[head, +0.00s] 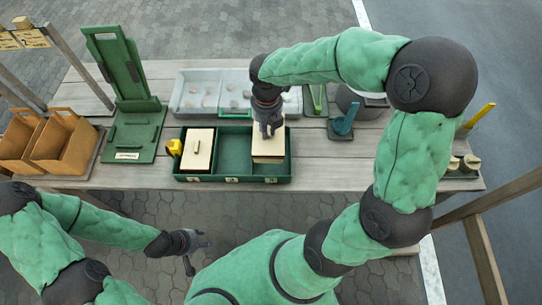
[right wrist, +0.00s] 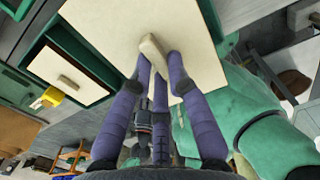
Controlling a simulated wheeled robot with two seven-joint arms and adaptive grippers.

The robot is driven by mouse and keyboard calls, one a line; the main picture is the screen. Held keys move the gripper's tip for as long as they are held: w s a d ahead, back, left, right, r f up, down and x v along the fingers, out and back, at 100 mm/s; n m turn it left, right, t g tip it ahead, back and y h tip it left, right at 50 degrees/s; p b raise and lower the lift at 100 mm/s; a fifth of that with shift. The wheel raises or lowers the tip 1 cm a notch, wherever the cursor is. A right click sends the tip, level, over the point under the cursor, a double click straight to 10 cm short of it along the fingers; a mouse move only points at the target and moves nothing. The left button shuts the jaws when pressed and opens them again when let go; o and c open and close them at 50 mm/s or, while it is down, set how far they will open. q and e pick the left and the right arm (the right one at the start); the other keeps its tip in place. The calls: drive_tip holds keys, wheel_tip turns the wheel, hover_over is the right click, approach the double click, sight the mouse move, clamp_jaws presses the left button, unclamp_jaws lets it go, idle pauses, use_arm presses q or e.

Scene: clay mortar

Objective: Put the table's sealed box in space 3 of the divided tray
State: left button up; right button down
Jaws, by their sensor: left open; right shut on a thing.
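A cream box (head: 268,155) with a bar handle is at space 3, the right end of the green divided tray (head: 232,180). My right gripper (head: 268,128) is above it, shut on its handle; its purple fingers grip the handle over the pale lid (right wrist: 110,35) in the right wrist view. I cannot tell whether the box rests on the tray floor or hangs slightly above it. Another cream box (head: 197,150) with a handle sits in space 1. Space 2 (head: 233,150) is empty. My left gripper (head: 190,248) is open and empty, in front of the table.
A yellow item (head: 174,147) is at the tray's left end. A grey tray (head: 210,82) with several lumps stands behind. A green stand (head: 130,100) and brown bins (head: 60,140) are at left. A grey pot (head: 362,100) and blue scoop (head: 345,122) are at right.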

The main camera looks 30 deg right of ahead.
wheel_tip(320, 180, down, 10)
drive_tip(key=b, duration=0.4)
drive_tip(key=shift+r, duration=0.1)
drive_tip(key=c, duration=1.2)
unclamp_jaws()
drive_tip(key=shift+f, duration=0.2)
drive_tip(key=shift+r, duration=0.1)
wheel_tip(320, 180, up, 11)
drive_tip(key=p, duration=0.4)
drive_tip(key=shift+p, duration=0.3)
drive_tip(key=shift+r, duration=0.6)
